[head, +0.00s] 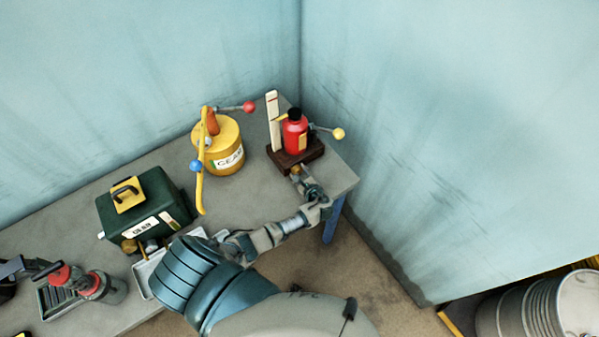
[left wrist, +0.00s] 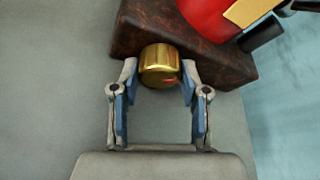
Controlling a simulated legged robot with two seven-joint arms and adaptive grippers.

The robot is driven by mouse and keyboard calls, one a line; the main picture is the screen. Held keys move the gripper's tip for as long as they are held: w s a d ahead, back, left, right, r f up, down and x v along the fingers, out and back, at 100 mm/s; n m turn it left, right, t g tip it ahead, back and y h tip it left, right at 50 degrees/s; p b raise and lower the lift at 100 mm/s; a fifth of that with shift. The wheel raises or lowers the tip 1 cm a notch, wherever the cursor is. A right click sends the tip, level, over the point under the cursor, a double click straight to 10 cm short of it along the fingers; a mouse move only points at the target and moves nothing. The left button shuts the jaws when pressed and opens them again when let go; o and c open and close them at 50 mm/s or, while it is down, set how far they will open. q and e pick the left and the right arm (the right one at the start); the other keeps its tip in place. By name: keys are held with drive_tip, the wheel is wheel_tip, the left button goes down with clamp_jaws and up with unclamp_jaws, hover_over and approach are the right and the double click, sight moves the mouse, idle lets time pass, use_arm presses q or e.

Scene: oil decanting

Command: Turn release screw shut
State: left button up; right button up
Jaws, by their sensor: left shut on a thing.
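The release screw, a brass knob (head: 296,169), sits at the near side of the dark wooden base (head: 283,159) under a red bottle-shaped jack (head: 295,134). It also shows as a ribbed gold cylinder with a small red mark in the left wrist view (left wrist: 158,58). My left gripper (head: 300,178) reaches it from the front. In the left wrist view, my left gripper's fingertips (left wrist: 160,78) are shut on the knob, one on each side. The jack's upper part is out of the left wrist view. My right gripper is not in view.
A yellow can (head: 222,160) with a hose and a red-knobbed lever stands left of the jack. A dark green box (head: 146,216) stands further left. The jack's yellow-knobbed lever (head: 327,131) points right. The grey table (head: 345,178) ends close to the jack.

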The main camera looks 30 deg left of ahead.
use_arm(q)
drive_tip(key=o, duration=1.1)
drive_tip(key=shift+o, duration=0.2)
drive_tip(key=v, duration=1.2)
drive_tip(key=shift+d, duration=0.1)
